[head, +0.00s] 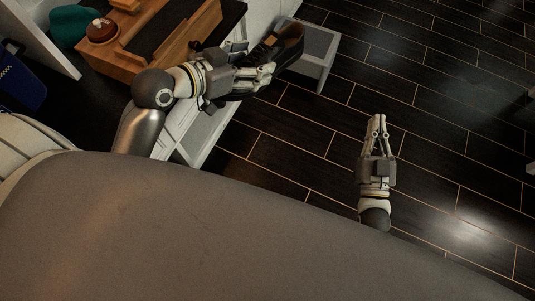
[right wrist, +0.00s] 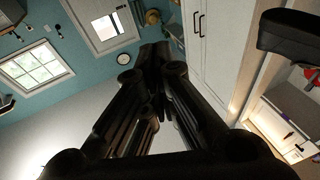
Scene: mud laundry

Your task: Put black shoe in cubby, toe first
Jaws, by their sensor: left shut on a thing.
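The black shoe (head: 289,49), with a brown lining, is in the upper middle of the head view. My left gripper (head: 266,75) is shut on it. The gripper covers part of the shoe, and I cannot tell clearly which end is the toe. A pale grey-white cubby unit (head: 325,48) shows behind and beside the shoe, with more of its white side (head: 198,128) below my left arm. I cannot tell whether the shoe touches it. My right gripper (head: 379,119) is empty over the floor, its fingertips together; its fingers (right wrist: 155,60) also converge in the right wrist view.
A wooden bench top (head: 140,62) at upper left carries a dark mat, a round brown-and-white item (head: 102,31) and a teal item (head: 73,26). A blue bin (head: 20,80) is at the left edge. Dark tiled floor (head: 440,110) on the right is clear.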

